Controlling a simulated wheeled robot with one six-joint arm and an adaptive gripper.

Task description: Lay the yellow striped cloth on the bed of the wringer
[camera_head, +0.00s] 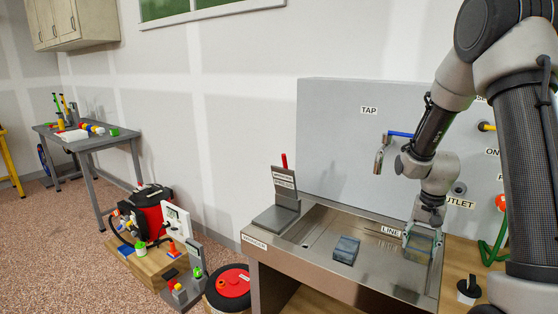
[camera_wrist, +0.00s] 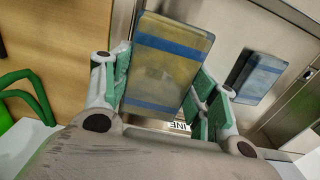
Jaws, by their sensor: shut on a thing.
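The yellow striped cloth (camera_wrist: 165,62) is a small flat pad, dull yellow with blue bands across its ends. My gripper (camera_head: 420,240) points down at the right end of the steel counter and is shut on the cloth. In the wrist view its green-padded fingers (camera_wrist: 164,84) stand on either side of the cloth. I cannot tell whether the cloth touches the counter. The wringer (camera_head: 277,210) stands at the counter's left end, with a low grey bed (camera_head: 272,219), a labelled upright plate and a red handle. Its bed looks bare.
A blue-grey striped cloth (camera_head: 346,250) lies mid-counter (camera_head: 320,228), between my gripper and the wringer. A tap (camera_head: 381,158) sticks out from the grey back panel (camera_head: 335,120).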

